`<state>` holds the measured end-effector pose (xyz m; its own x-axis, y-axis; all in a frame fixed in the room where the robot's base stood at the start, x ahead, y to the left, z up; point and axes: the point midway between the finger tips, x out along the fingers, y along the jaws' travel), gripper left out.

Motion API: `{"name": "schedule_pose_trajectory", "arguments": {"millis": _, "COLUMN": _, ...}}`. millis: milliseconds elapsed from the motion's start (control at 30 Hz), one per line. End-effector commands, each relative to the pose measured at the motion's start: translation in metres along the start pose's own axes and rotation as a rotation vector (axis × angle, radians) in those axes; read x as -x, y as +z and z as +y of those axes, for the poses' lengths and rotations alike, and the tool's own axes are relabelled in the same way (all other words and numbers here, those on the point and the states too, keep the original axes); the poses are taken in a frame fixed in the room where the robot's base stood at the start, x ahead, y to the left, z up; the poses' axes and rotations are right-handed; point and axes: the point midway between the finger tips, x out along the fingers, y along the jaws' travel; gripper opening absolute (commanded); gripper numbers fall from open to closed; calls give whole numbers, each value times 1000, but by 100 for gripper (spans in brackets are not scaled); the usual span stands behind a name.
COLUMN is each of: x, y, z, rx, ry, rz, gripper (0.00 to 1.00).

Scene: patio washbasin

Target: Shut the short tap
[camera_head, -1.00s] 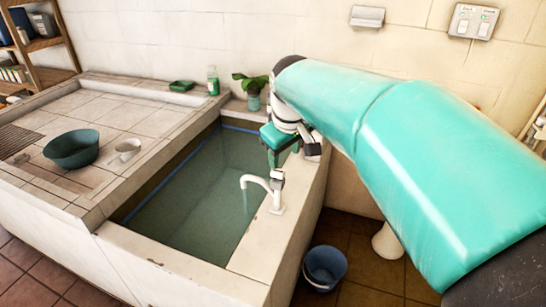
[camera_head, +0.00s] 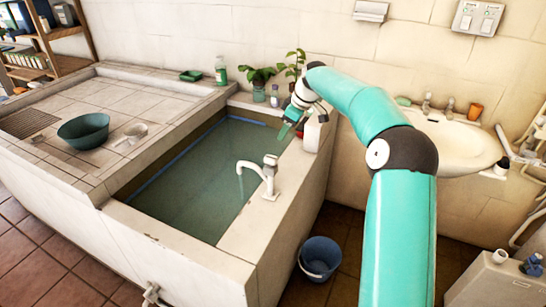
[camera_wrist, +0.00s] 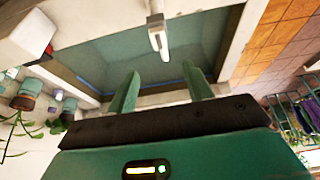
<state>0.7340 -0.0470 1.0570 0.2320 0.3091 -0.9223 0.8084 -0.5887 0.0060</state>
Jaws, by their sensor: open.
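A short white tap (camera_head: 268,178) stands on the near right rim of the water-filled basin (camera_head: 278,213). Its curved spout points left over the water, and a thin stream falls from it. In the wrist view the tap (camera_wrist: 157,32) shows at the top centre, beyond the fingertips. My gripper (camera_head: 285,131) is over the far right part of the basin, behind the tap and apart from it. In the wrist view my gripper (camera_wrist: 162,73) has its two green fingers spread with nothing between them.
A white container (camera_head: 314,131) stands on the right rim close to my gripper. Potted plants (camera_head: 259,82) and a green bottle (camera_head: 221,71) are at the back. A blue bucket (camera_head: 320,257) is on the floor. A white sink (camera_head: 447,140) is at the right.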

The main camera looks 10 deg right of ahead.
Motion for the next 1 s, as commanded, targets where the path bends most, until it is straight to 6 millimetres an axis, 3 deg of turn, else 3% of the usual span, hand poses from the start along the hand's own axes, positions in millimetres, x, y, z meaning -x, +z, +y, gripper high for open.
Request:
{"name": "schedule_pose_trajectory", "arguments": {"millis": 633, "x": -116, "y": -2, "z": -3, "rx": 0, "ry": -6, "rz": -3, "gripper": 51}}
{"name": "schedule_pose_trajectory", "arguments": {"millis": 800, "x": -133, "y": -1, "z": -3, "rx": 1, "ry": -4, "rz": -3, "gripper": 51}}
{"name": "schedule_pose_trajectory", "arguments": {"millis": 1000, "x": -137, "y": 0, "z": -2, "rx": 0, "ry": -3, "rz": -3, "gripper": 51}}
